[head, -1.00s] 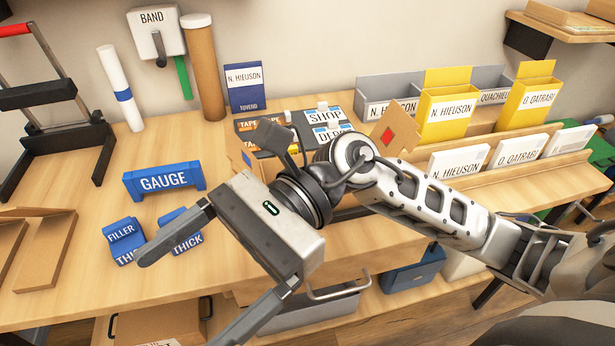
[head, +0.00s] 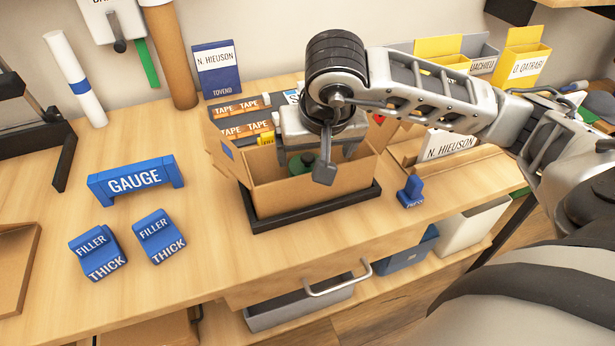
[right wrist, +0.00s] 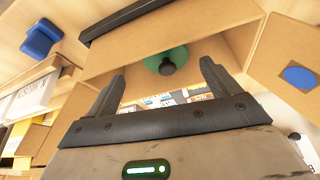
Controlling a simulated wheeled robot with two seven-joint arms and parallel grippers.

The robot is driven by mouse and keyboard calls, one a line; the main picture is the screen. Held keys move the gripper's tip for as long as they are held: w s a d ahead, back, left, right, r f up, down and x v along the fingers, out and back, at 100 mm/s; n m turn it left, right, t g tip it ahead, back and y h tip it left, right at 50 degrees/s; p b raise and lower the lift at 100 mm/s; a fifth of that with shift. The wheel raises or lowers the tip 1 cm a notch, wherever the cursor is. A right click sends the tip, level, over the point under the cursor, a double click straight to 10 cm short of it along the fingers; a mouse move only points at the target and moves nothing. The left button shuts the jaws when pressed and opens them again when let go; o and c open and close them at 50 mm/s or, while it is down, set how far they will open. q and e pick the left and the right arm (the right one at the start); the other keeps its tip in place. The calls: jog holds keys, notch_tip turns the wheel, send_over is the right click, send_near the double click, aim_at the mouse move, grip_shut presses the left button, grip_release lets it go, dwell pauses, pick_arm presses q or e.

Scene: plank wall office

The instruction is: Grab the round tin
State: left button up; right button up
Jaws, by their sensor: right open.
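A green round tin (head: 299,164) with a dark knob sits inside an open cardboard box (head: 279,198), partly hidden by my right gripper. In the right wrist view the green tin (right wrist: 180,53) lies in the box, beyond and roughly between the fingers. My right gripper (head: 303,166) points down over the box opening, close to the tin. Its jaws are open, and the right wrist view shows the two fingers apart (right wrist: 161,76) with nothing held. I cannot tell whether a finger touches the tin. My left gripper is not in view.
The box stands on a black tray (head: 320,212) near the table's front edge, with flaps standing up. A blue gauge block (head: 135,182) and two blue filler blocks stand to the left. Tape boxes (head: 240,105) are behind. A small blue piece (head: 411,192) lies to the right.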

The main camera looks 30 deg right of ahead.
aim_at(309, 162)
jog(key=shift+a+x, duration=0.2)
jog(key=shift+x, duration=1.55)
jog(key=shift+a+x, duration=0.25)
jog(key=shift+x, duration=1.5)
jog(key=shift+w, duration=0.15)
jog(key=c, duration=1.3)
